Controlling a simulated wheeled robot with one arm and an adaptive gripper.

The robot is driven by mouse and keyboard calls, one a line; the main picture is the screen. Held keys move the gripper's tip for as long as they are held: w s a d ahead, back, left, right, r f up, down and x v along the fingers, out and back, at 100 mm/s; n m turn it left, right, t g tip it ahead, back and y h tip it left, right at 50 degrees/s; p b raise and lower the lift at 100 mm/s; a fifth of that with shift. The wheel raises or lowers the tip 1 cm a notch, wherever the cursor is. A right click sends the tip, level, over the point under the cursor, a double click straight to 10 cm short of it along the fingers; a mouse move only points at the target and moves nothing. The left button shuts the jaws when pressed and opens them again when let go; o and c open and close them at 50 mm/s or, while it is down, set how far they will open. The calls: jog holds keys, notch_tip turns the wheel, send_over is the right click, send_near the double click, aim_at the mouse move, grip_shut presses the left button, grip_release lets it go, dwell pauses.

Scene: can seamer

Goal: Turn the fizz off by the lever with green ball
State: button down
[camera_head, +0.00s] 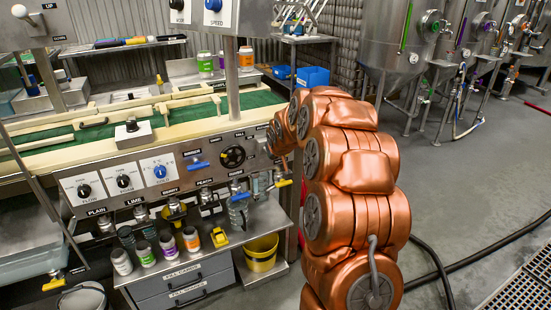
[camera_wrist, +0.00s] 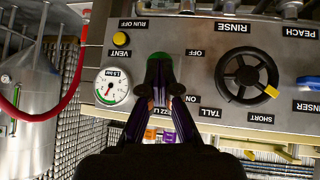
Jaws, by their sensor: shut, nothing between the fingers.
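The lever with the green ball (camera_wrist: 148,74) is in the middle of the wrist view, on the grey panel. The wrist view is upside down, so the lettering reads inverted. An OFF label (camera_wrist: 195,52) is to the right above it and an ON label (camera_wrist: 192,98) is to the right below. My gripper (camera_wrist: 161,98) is shut and empty, its fingertips right at the lever in the picture; whether they touch it I cannot tell. The fingers partly hide the FIZZ label (camera_wrist: 160,133). In the head view my copper arm hides the lever and my gripper.
A round gauge (camera_wrist: 113,86) and a yellow button (camera_wrist: 120,38) are left of the lever in the wrist view. A black handwheel (camera_wrist: 246,80) with a yellow knob is at right. The head view shows the panel with blue-handled valve (camera_head: 197,165) and several jars below.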

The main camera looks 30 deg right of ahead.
jog(key=shift+f, duration=0.25)
jog(key=t+b, duration=0.1)
jog(key=b, duration=0.1)
jog(key=f+t+b, duration=0.1)
jog(key=t+b, duration=0.1)
jog(key=shift+s+f+h, duration=0.1)
jog(key=shift+s+h, duration=0.05)
jog(key=shift+h, duration=0.15)
jog(key=shift+r, duration=0.2)
jog(key=shift+r, duration=0.6)
jog(key=shift+s+a, duration=0.1)
jog(key=s+a+r, duration=0.1)
jog(key=s+a, duration=0.1)
jog(key=s, duration=0.4)
jog(key=s+a+r+b, duration=0.1)
jog(key=s, duration=0.6)
jog(key=shift+a+r, duration=0.3)
jog(key=shift+a, duration=0.05)
